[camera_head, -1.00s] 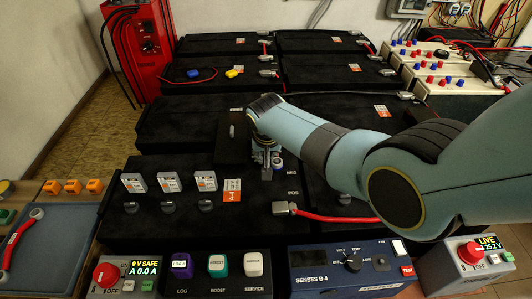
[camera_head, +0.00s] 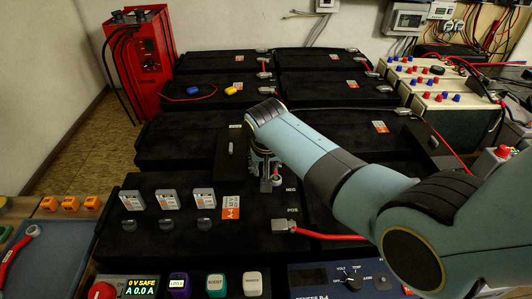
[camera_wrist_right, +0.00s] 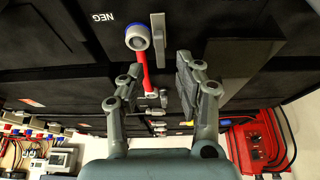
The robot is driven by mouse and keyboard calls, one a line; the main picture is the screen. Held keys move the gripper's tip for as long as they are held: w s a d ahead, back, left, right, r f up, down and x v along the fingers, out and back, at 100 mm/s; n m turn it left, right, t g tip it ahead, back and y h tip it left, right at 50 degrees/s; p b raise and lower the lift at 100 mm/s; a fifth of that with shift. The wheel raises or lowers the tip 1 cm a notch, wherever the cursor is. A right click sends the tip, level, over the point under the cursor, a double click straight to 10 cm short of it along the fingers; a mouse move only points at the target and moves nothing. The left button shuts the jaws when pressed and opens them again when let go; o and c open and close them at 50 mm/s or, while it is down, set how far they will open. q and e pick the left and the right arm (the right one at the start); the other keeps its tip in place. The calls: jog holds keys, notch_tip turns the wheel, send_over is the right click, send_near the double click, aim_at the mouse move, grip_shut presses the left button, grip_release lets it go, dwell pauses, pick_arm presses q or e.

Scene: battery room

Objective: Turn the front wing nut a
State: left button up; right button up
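My right gripper (camera_wrist_right: 158,85) is open and empty in the wrist view, its two grey fingers apart. In the head view this gripper (camera_head: 265,165) is over the front battery (camera_head: 150,243) by the NEG label, mostly hidden by its own arm. Beyond the fingertips a flat grey bar (camera_wrist_right: 160,40) stands beside a blue-and-grey round fitting (camera_wrist_right: 138,38) with a short red link (camera_wrist_right: 148,75). The round fitting also shows in the head view (camera_head: 277,181). Neither is touched by the fingers. I cannot tell for sure which part is the wing nut. My left gripper is not in view.
A grey clamp with a red cable (camera_head: 284,226) sits at POS. Three grey switches with dark knobs line the battery's left. A blue tray (camera_head: 50,265) holds a red-handled tool at left. Control boxes (camera_head: 140,285) line the front edge. More batteries stand behind.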

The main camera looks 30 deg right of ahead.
jog(key=v, duration=0.8)
